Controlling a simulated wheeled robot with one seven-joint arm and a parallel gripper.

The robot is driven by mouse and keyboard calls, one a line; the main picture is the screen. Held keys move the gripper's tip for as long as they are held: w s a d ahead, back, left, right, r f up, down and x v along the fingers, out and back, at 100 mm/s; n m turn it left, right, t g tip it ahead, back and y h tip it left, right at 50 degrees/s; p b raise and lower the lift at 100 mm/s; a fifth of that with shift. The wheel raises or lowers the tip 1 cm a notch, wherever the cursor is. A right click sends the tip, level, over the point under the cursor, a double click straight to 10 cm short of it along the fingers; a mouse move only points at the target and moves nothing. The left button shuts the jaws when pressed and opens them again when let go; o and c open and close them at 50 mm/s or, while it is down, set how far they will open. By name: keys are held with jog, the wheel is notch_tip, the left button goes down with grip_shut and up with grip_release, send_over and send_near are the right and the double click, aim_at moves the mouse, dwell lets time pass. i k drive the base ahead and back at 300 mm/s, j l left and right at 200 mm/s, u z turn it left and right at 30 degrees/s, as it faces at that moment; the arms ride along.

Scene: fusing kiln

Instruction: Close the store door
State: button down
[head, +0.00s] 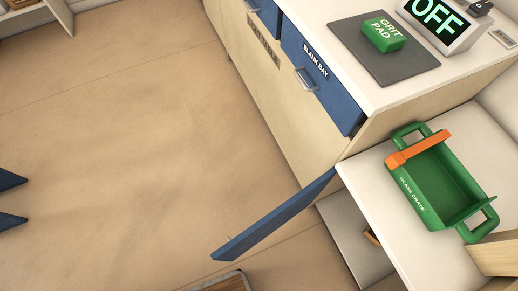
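The store door appears to be the blue door (276,214) at the lower middle of the head view. It stands open, swung out from the low cabinet (357,240) under the right-hand counter, with its free edge over the floor. A small light-coloured piece, perhaps its handle, shows near the free end. The cabinet's inside is partly visible, with pale surfaces and a small wooden thing (371,236). I cannot make out a label on the door. My gripper is not in the head view.
A green glass crate (418,194) with an orange handle sits on the right counter (375,190). A blue drawer (322,80), a green grit pad (383,35) and an OFF display (438,20) are above. Two unidentified blue points (10,180) show left.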

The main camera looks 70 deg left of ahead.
aim_at(235, 248)
jog(key=k+j, duration=0.15)
jog(key=j, duration=0.2)
jog(key=k+j, duration=0.2)
jog(key=j, duration=0.2)
jog(key=k+j, duration=0.15)
jog(key=j, duration=0.2)
jog(key=k+j, duration=0.2)
jog(key=j, duration=0.15)
jog(key=k+j, duration=0.15)
jog(key=j, duration=0.25)
